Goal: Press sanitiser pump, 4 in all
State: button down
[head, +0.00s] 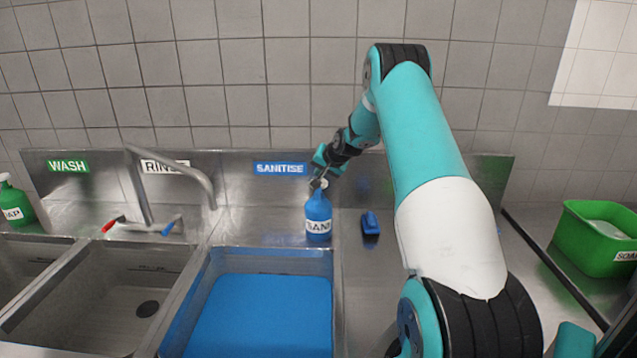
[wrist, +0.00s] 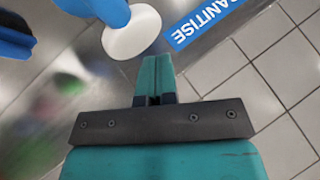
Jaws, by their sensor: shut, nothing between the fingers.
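The blue sanitiser bottle (head: 318,216), with a white label, stands upright on the steel ledge behind the blue-filled basin. Its pale pump head (head: 318,184) is at the top. In the wrist view the blue bottle (wrist: 95,10) shows at the top edge, and a round white pump top (wrist: 132,33) is just ahead of my fingertips. My gripper (head: 325,160) is shut and empty, just above the pump head. In the wrist view my gripper (wrist: 156,62) has its fingers together beside the white top. I cannot tell whether they touch it.
A blue SANITISE sign (head: 280,168) is on the backsplash behind the bottle. A small blue item (head: 370,223) lies right of it. A tap (head: 170,185) stands to the left, with a green soap bottle (head: 14,203) beyond. A green tub (head: 597,238) is at the right.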

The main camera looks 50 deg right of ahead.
jog(key=shift+r+p, duration=1.25)
jog(key=shift+r, duration=1.3)
dwell(0.5)
jog(key=shift+r+b, duration=1.25)
jog(key=shift+r, duration=0.65)
jog(key=shift+f+b, duration=2.9)
jog(key=shift+f, duration=1.6)
jog(key=shift+f+b, duration=0.3)
jog(key=shift+f, duration=0.05)
